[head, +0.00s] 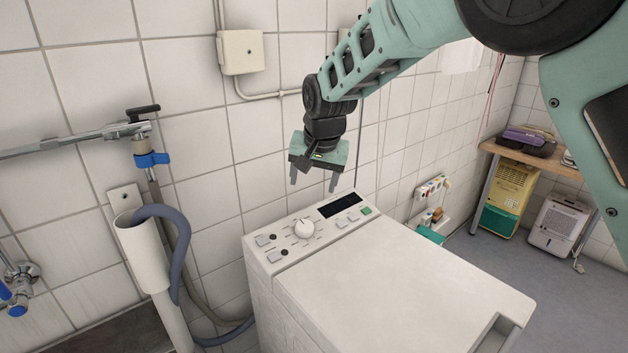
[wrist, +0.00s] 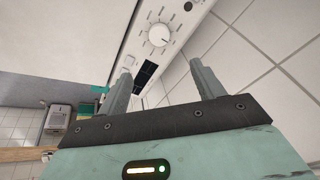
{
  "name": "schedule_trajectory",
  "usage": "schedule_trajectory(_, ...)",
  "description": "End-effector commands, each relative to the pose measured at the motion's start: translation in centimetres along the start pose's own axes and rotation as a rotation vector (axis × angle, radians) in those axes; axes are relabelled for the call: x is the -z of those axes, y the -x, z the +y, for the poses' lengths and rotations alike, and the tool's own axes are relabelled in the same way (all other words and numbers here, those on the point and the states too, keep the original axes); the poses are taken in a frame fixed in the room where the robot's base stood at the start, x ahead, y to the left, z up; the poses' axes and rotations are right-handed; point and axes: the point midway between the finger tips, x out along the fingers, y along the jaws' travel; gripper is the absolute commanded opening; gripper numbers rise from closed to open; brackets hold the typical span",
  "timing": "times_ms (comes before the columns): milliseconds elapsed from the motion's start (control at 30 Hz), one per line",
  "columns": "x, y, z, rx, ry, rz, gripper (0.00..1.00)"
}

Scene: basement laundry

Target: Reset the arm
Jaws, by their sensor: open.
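My gripper (head: 314,181) hangs from my green arm above the back of the white washing machine (head: 400,275), near the tiled wall. Its two grey fingers point down and are apart, with nothing between them. In the wrist view the fingers of my gripper (wrist: 158,90) stand apart in front of the control panel. The panel's round knob (head: 304,228) and dark display (head: 340,205) lie just below the fingertips and do not touch them. The knob also shows in the wrist view (wrist: 158,35).
A grey drain hose (head: 178,250) and white standpipe (head: 142,250) are left of the machine. A metal pipe with a tap (head: 135,130) runs along the wall. A wooden bench (head: 530,158) with a yellow unit (head: 508,190) and white dehumidifier (head: 558,228) stands at the right. The machine's top is clear.

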Motion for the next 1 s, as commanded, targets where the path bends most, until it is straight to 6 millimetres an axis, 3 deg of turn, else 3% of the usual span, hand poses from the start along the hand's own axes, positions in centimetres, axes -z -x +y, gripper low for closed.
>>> schedule_trajectory(400, -0.1, 0.4, 0.0, -0.001, 0.000, -0.002, 0.67)
schedule_trajectory(533, -2.2, 1.5, 0.7, 0.014, 0.036, -0.042, 0.67)
schedule_trajectory(667, -8.2, 4.1, 2.2, 0.047, 0.156, -0.136, 0.67)
schedule_trajectory(767, -14.6, 6.8, 4.1, 0.074, 0.307, -0.210, 0.67)
schedule_trajectory(900, -23.2, 10.0, 8.0, 0.084, 0.539, -0.283, 0.67)
schedule_trajectory(1000, -28.0, 11.4, 11.1, 0.071, 0.686, -0.314, 0.67)
